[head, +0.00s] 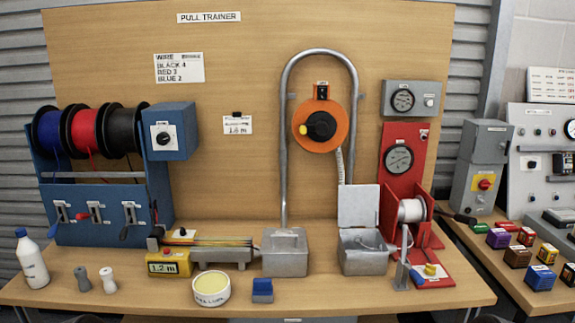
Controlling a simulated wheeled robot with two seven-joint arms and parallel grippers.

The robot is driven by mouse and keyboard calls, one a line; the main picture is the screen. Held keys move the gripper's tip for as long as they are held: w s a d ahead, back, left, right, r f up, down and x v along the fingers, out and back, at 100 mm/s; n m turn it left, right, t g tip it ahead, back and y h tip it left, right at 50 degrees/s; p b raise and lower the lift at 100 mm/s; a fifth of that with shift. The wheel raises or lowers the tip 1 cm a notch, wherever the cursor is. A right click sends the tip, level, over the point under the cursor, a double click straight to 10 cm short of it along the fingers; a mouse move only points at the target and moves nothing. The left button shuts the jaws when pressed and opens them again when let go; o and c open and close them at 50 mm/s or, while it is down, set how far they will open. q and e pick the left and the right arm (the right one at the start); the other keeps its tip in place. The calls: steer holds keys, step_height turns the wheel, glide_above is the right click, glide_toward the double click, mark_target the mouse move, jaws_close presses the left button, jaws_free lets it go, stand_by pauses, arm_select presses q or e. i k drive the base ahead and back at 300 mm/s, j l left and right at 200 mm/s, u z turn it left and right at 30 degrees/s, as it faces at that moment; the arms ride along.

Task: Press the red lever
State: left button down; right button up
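The red lever (83,217) is on the front of the blue wire-spool stand (105,190) at the left of the bench. It sits between a dark blue lever (54,229) and a black lever (125,232), each on a pale slotted plate. The red handle sits higher than the other two handles. Above the levers hang a blue spool (49,131), a red spool (85,130) and a black spool (122,130). Neither of my grippers shows in the head view, and nothing covers the red lever.
A yellow measuring unit (168,262) reading 1.2 m and a round tub (211,288) stand to the right. The bench's front edge is clear.

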mark_target(81, 217)
steer(key=j+u, duration=0.2)
steer(key=u, duration=0.15)
steer(key=i+j+u, duration=0.1)
steer(key=u, duration=0.25)
steer(key=i+j+u, duration=0.1)
steer(key=u, duration=0.25)
steer(key=i+j, duration=0.15)
steer(key=j, duration=0.25)
steer(key=i+j, duration=0.1)
steer(key=j, duration=0.3)
steer(key=i+j, duration=0.15)
steer(key=j, duration=0.2)
steer(key=i+j, duration=0.1)
steer(key=j, duration=0.3)
steer(key=i+j, duration=0.15)
steer(key=j, duration=0.25)
steer(key=z, duration=1.5)
